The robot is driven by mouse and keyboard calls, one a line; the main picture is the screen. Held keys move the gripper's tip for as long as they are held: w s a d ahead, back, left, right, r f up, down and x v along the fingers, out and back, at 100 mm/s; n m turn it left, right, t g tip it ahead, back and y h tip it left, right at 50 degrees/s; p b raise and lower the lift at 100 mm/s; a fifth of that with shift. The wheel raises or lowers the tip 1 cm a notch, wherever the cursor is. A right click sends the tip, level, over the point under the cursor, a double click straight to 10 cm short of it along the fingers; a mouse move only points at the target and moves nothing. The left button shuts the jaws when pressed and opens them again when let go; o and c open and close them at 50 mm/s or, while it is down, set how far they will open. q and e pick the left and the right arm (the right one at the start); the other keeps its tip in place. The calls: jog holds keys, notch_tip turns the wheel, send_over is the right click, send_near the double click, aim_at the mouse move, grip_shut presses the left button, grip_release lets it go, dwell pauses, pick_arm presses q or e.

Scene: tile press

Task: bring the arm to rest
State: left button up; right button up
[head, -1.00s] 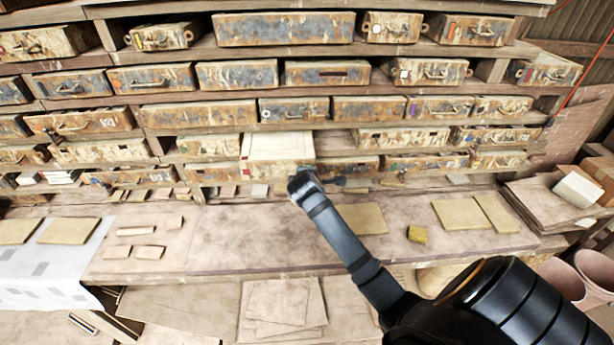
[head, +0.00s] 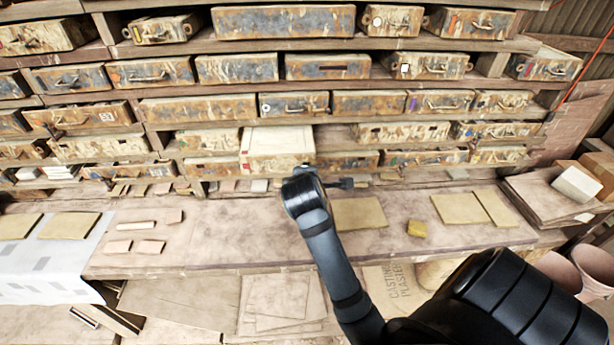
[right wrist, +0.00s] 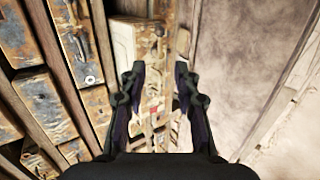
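My right arm reaches in from the lower right of the head view. Its gripper (head: 352,183) is small there, pointing right, just in front of the lowest drawer row. In the right wrist view the two fingers (right wrist: 159,75) stand apart with nothing between them, so the gripper is open and empty. A drawer (head: 278,163) with a pale top sticks out from the shelf left of the gripper. Drawer fronts also show beyond the fingers in the right wrist view. My left gripper is not in view.
The bench (head: 240,235) has a clear middle. Rows of rusty drawers (head: 283,26) fill the back.

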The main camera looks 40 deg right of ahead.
jog(key=shift+d, duration=0.1)
jog(key=shift+s, duration=0.1)
dwell(0.3)
jog(key=s+a+f+m+g+y, duration=0.3)
jog(key=s+a+f+m, duration=0.15)
jog(key=s+f, duration=0.45)
jog(key=s+a+f+m+g+y, duration=0.25)
jog(key=s+a+f+m, duration=0.2)
jog(key=s+f, duration=0.45)
jog(key=s+d+f+b, duration=0.1)
jog(key=f+b, duration=0.2)
jog(key=f, duration=0.9)
jog(key=s+d+f+m+g+b, duration=0.1)
jog(key=f+b, duration=0.1)
jog(key=f, duration=1)
jog(key=s+d+f+b, duration=0.1)
jog(key=f+b, duration=0.2)
jog(key=f, duration=0.8)
jog(key=s+d+f+g+b, duration=0.1)
jog(key=s+f+b, duration=0.4)
jog(key=s+f, duration=1.3)
notch_tip(320, 180, down, 3)
jog(key=shift+s+d+r+m+y, duration=0.15)
jog(key=shift+d+m+y, duration=0.05)
jog(key=shift+m+y, duration=0.15)
